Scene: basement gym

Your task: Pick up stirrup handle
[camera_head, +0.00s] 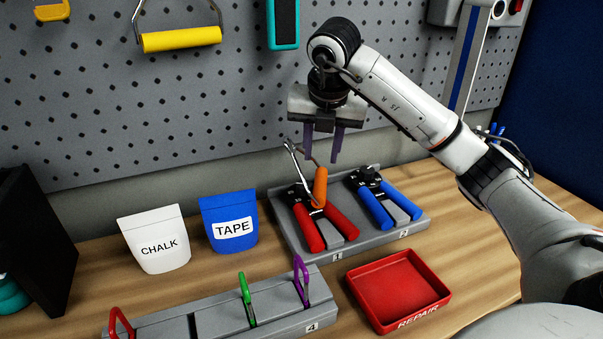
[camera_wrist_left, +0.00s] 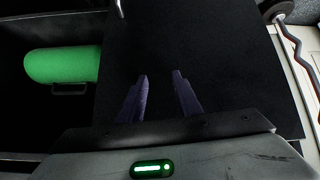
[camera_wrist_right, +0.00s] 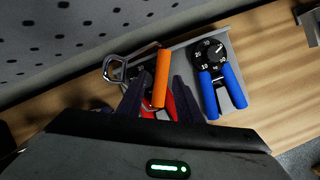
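A stirrup handle with an orange grip (camera_head: 320,187) and a bent metal frame leans over the red hand gripper (camera_head: 335,226) on the grey tray. My right gripper (camera_head: 322,150) is just above it, fingers pointing down and apart. In the right wrist view the orange grip (camera_wrist_right: 161,78) shows beyond and between the fingertips (camera_wrist_right: 158,90); I cannot tell whether they touch. A second stirrup handle, yellow (camera_head: 180,39), hangs on the pegboard. My left gripper (camera_wrist_left: 160,82) is open and empty in the left wrist view, over a dark surface; the head view does not show it.
A blue hand gripper (camera_head: 384,197) lies right of the red one on the grey tray (camera_head: 290,236). A red REPAIR tray (camera_head: 398,290) is empty in front. White CHALK (camera_head: 153,240) and blue TAPE (camera_head: 229,221) pouches stand left. A grey rack (camera_head: 215,318) holds carabiners.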

